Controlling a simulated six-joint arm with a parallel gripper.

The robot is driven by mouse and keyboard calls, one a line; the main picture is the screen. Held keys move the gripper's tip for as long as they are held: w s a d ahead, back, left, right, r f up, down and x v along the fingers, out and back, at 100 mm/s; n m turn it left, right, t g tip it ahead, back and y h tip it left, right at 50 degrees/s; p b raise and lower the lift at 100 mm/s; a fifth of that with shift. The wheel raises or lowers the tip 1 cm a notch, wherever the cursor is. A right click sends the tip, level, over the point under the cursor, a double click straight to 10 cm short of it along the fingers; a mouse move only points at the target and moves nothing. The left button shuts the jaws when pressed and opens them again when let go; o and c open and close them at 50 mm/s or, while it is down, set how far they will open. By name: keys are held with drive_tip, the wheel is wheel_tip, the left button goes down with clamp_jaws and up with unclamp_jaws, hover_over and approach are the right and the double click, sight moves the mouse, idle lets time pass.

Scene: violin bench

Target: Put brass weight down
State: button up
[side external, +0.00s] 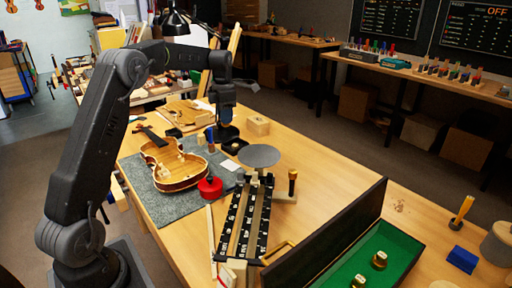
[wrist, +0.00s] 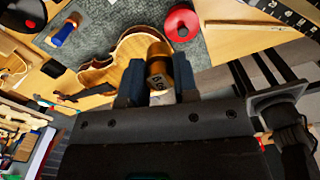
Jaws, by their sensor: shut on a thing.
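My gripper (wrist: 158,80) is shut on a brass weight (wrist: 158,62), which sits between its two dark fingers in the wrist view. The weight's marked end faces the camera. In the side view my gripper (side external: 225,112) hangs over the bench beyond the violin body (side external: 172,165); the weight cannot be made out there. An open case (side external: 410,242) with green lining stands at the near right and holds brass weights (side external: 380,260). A balance with a round grey pan (side external: 259,155) and a black marked rail (side external: 232,228) stands mid-bench.
The violin lies on a grey mat (side external: 150,192), with a red round container (side external: 210,188) near its end. A blue-handled item (side external: 210,135), a black dish (side external: 228,133) and a wooden block (side external: 258,125) stand nearby. Bare bench (side external: 325,155) lies right of the balance.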

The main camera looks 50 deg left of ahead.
hover_over(254, 151)
wheel_tip(254, 151, down, 6)
drive_tip(key=shift+r, duration=0.2)
drive_tip(key=shift+f, duration=1.95)
drive_tip(key=shift+f, duration=0.1)
drive_tip(key=o, duration=0.9)
